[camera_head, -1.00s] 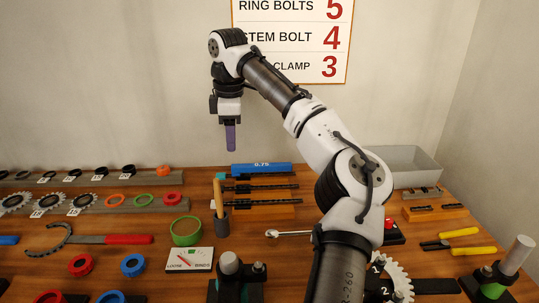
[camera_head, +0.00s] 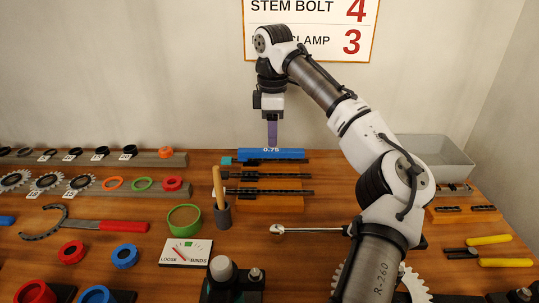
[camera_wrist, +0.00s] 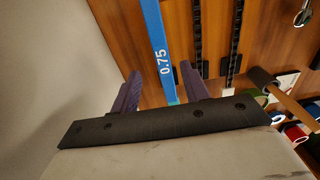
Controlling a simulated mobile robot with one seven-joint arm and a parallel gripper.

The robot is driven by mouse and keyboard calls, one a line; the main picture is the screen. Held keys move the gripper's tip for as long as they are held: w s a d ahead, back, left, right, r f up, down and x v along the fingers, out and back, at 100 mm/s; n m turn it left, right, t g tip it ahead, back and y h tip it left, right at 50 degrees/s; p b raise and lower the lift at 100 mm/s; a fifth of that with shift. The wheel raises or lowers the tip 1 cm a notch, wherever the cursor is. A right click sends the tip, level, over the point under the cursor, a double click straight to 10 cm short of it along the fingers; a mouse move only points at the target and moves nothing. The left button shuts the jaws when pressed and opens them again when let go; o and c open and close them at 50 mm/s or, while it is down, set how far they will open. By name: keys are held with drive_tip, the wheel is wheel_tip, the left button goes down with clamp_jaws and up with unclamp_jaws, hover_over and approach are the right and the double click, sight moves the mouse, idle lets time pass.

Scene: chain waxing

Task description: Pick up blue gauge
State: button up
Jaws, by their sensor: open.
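The blue gauge (camera_head: 285,155) is a long blue bar marked 0.75, lying at the back of the table near the wall, with a teal tip at its left end. It also shows in the wrist view (camera_wrist: 158,45), running up from between my two purple fingers. My gripper (camera_head: 272,145) points down just above the gauge. In the wrist view my gripper (camera_wrist: 160,90) is open, with one finger on each side of the gauge's line and nothing held. I cannot tell the exact height left between fingertips and gauge.
Chains on wooden blocks (camera_head: 270,190) lie just in front of the gauge. A grey bin (camera_head: 430,158) is at back right. The wall is close behind.

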sight(271, 150)
drive_tip(key=shift+s+a+f+p, duration=0.15)
drive_tip(key=shift+f+p, duration=0.05)
drive_tip(key=shift+f, duration=1.15)
drive_tip(key=shift+s+a+f+p, duration=0.1)
drive_tip(key=shift+f+p, duration=0.1)
drive_tip(key=shift+f, duration=1.15)
clamp_jaws()
